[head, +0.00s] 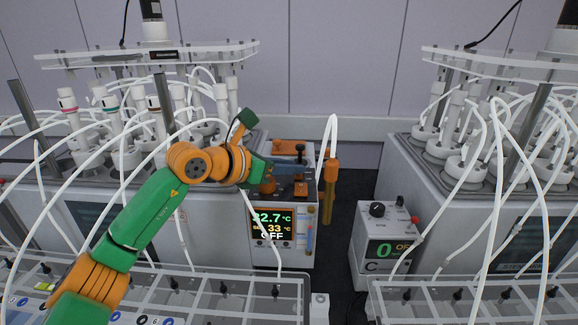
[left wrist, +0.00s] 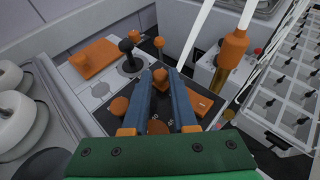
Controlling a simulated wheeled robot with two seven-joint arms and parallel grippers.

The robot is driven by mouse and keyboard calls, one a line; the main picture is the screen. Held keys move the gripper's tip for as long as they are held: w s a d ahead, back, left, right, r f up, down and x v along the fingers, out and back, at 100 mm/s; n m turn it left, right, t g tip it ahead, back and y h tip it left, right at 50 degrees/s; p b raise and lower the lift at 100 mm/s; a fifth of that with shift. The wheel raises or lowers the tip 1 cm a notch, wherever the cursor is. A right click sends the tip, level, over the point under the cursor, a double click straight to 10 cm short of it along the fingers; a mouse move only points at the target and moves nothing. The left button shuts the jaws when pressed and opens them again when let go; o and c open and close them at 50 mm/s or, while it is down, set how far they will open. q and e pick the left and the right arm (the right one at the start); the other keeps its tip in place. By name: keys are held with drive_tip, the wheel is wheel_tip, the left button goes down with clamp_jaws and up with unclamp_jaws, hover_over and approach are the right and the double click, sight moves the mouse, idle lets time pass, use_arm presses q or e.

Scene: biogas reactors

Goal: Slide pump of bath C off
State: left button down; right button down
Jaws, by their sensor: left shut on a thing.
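The bath control unit (head: 271,222) stands right of the left reactor in the head view. Its screen reads about 32.7 °C, 33 °C and OFF. My left gripper (head: 296,168) reaches over its top from the left. In the left wrist view, my left gripper (left wrist: 160,80) is shut with its blue fingertips on a small orange slider knob (left wrist: 160,73). The fingers hide part of the dark panel (left wrist: 140,118) under it. A round orange knob (left wrist: 118,107) is left of the fingers, and an orange switch (left wrist: 197,103) is right of them. My right gripper is not in view.
A black-knobbed lever (left wrist: 126,46) and an orange block (left wrist: 94,57) are just beyond the fingers. An orange fitting with a white hose (head: 331,169) stands at the unit's right. A box marked C (head: 385,247) shows 0. Looping hoses and clear trays (head: 215,292) crowd the front.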

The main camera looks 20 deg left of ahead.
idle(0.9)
use_arm(q)
drive_tip(key=shift+w+a+r+p, duration=0.15)
drive_tip(key=shift+w+r+p, duration=0.1)
drive_tip(key=shift+w+p, duration=0.6)
drive_tip(key=shift+w+a+f, duration=0.1)
drive_tip(key=c, duration=0.8)
unclamp_jaws()
drive_tip(key=shift+o, duration=0.6)
drive_tip(key=shift+w+f, duration=0.15)
drive_tip(key=shift+w, duration=0.05)
